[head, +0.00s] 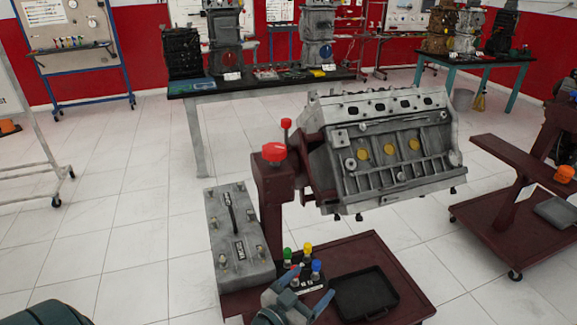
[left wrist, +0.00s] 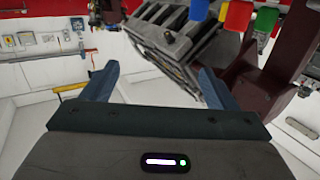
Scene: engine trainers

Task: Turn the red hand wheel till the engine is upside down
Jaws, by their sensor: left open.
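The grey engine block (head: 385,150) hangs on the dark red stand post (head: 272,205), tilted, with its flat holed face up and yellow round plugs on its side. The red hand wheel (head: 274,152) shows as a red round piece at the top of the post. A red knob (head: 286,123) on a thin stem stands just behind it. My left gripper (head: 314,284) is open and empty, low over the stand's base and well below the wheel. In the left wrist view the engine (left wrist: 182,42) shows beyond its open fingers (left wrist: 158,86). My right gripper is not in view.
A grey box-shaped unit (head: 238,238) stands left of the post. Another stand (head: 510,210) is at right.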

